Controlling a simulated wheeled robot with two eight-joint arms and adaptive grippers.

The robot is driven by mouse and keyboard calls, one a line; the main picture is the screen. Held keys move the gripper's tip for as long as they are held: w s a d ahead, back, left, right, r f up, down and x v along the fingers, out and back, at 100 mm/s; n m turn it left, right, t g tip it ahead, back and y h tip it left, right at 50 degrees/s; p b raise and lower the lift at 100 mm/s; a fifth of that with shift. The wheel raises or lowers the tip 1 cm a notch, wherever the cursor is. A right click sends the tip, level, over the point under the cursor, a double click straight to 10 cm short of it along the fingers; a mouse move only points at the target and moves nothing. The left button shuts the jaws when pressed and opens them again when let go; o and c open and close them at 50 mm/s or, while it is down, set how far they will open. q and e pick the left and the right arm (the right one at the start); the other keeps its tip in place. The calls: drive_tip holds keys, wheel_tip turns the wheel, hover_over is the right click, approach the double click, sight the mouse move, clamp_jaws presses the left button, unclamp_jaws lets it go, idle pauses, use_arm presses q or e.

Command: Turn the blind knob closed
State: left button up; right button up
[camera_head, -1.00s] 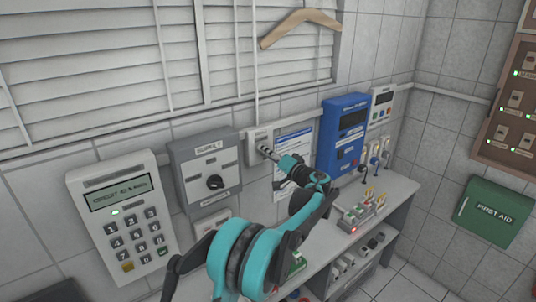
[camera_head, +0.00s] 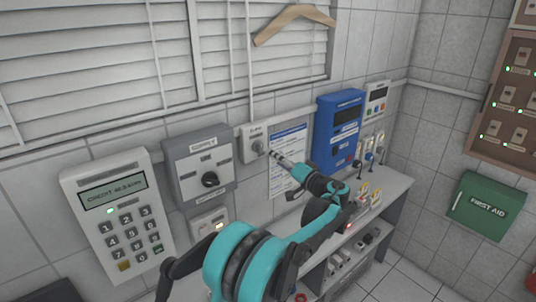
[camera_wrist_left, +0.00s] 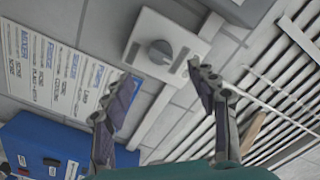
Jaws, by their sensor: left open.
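The blind knob (camera_head: 259,147) is a round grey knob on a small white wall box (camera_head: 246,154) beneath the blinds. In the left wrist view the knob (camera_wrist_left: 160,52) shows near the top centre on its white plate (camera_wrist_left: 183,36), with a raised grip bar across it. My left gripper (camera_head: 275,154) is just right of the knob and in front of it. In the left wrist view its two fingers (camera_wrist_left: 163,86) are spread apart with nothing between them, and the knob lies beyond them. They look clear of the knob. My right gripper is not in view.
Slatted blinds (camera_head: 80,75) hang above, with a wooden hanger (camera_head: 292,18). Left of the knob are a grey supply box (camera_head: 200,165) and a keypad (camera_head: 120,215). Right are a paper notice (camera_head: 289,138), a blue dispenser (camera_head: 337,130) and a bench (camera_head: 395,190) with small items.

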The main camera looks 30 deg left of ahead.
use_arm(q)
drive_tip(key=v, duration=0.3)
drive_tip(key=shift+s+d, duration=0.15)
drive_tip(key=shift+d, duration=0.1)
drive_tip(key=shift+f, duration=0.1)
drive_tip(key=s+f+m+h+b, duration=0.1)
drive_tip(key=s+f+h+b, duration=0.3)
drive_tip(key=s+f, duration=0.4)
drive_tip(key=s+d+f+m+h+b, duration=0.1)
drive_tip(key=s+d+f+h, duration=0.3)
drive_tip(key=s, duration=0.4)
drive_tip(key=s+d+f+h+b, duration=0.4)
drive_tip(key=s+d+f, duration=0.2)
drive_tip(key=s+f, duration=0.3)
drive_tip(key=s+d+f+m+h+b, duration=0.1)
drive_tip(key=s+d+f+h+b, duration=0.1)
drive_tip(key=s+d+f+h, duration=0.2)
drive_tip(key=s+d+f, duration=0.1)
drive_tip(key=s+f, duration=0.2)
drive_tip(key=s, duration=0.1)
drive_tip(key=shift+s+d+f+m+h+b, duration=0.2)
drive_tip(key=shift+s+d+m+h+b, duration=0.1)
drive_tip(key=shift+s+d+b, duration=0.1)
